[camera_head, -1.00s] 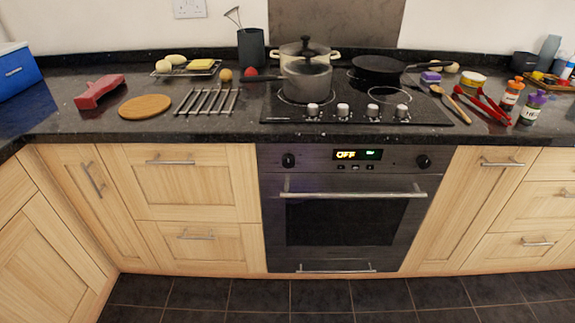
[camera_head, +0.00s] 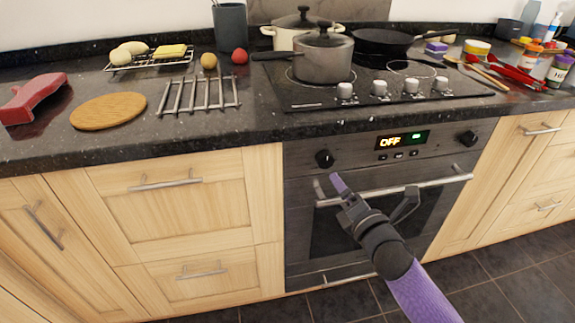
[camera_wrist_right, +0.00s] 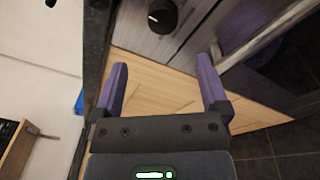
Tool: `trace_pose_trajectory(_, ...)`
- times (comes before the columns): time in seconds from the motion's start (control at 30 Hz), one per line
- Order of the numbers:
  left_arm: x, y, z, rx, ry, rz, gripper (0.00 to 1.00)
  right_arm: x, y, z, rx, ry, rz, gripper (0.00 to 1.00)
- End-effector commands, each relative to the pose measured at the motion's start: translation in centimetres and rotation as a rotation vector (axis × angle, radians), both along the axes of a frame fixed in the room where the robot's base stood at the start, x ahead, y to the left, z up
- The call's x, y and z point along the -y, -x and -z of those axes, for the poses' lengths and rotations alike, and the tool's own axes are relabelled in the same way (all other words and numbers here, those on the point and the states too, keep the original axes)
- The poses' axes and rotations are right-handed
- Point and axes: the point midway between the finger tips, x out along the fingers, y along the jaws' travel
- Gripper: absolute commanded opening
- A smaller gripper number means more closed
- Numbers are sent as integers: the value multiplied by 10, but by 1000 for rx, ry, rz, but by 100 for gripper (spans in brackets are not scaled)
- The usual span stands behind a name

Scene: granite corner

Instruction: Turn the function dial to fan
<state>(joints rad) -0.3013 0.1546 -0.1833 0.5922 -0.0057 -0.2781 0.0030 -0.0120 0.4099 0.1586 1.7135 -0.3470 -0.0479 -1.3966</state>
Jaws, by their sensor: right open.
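The oven's control panel has a black left dial (camera_head: 324,159) and a black right dial (camera_head: 467,138). Neither dial's label is readable, so I cannot tell which sets the function. The display (camera_head: 402,140) between them reads OFF in orange. My right gripper (camera_head: 339,184) has purple fingers and is just below and in front of the left dial, apart from it. In the right wrist view, the open, empty gripper (camera_wrist_right: 161,64) has a black dial (camera_wrist_right: 163,15) with a white mark beyond its fingertips, near the top edge. My left gripper is out of view.
The oven door handle (camera_head: 395,190) runs below the panel, close to my right gripper. The dark worktop edge (camera_head: 220,135) overhangs above. On the hob, a grey pot (camera_head: 323,62) stands behind several silver knobs. Wooden drawers (camera_head: 170,215) lie to the left.

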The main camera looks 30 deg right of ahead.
Motion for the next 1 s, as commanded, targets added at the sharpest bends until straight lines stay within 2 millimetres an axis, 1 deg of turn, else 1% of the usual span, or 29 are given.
trace_pose_trajectory(0.07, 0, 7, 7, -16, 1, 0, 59, 2, -15, 3, 1, 1, 0, 94)
trace_pose_trajectory(0.2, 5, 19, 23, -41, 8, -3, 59, 7, -52, 6, -2, -1, 1, 94)
trace_pose_trajectory(0.33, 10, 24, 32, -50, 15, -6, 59, 10, -77, 5, -4, -4, 2, 94)
trace_pose_trajectory(0.4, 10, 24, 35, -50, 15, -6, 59, 10, -84, 5, -6, -5, 2, 94)
trace_pose_trajectory(0.5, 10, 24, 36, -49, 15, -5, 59, 12, -90, 3, -5, -5, 3, 94)
trace_pose_trajectory(0.77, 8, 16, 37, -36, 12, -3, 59, 11, -92, 1, -4, -7, 1, 94)
trace_pose_trajectory(0.8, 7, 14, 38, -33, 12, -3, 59, 11, -92, 1, -5, -7, 2, 90)
trace_pose_trajectory(0.87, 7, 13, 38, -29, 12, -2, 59, 11, -92, 1, -5, -7, 2, 78)
trace_pose_trajectory(0.9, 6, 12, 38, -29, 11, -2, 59, 11, -92, 1, -5, -7, 2, 69)
trace_pose_trajectory(0.97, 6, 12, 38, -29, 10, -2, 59, 11, -92, 1, -5, -7, 2, 56)
trace_pose_trajectory(1.0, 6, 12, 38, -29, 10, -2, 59, 11, -92, 1, -5, -8, 2, 48)
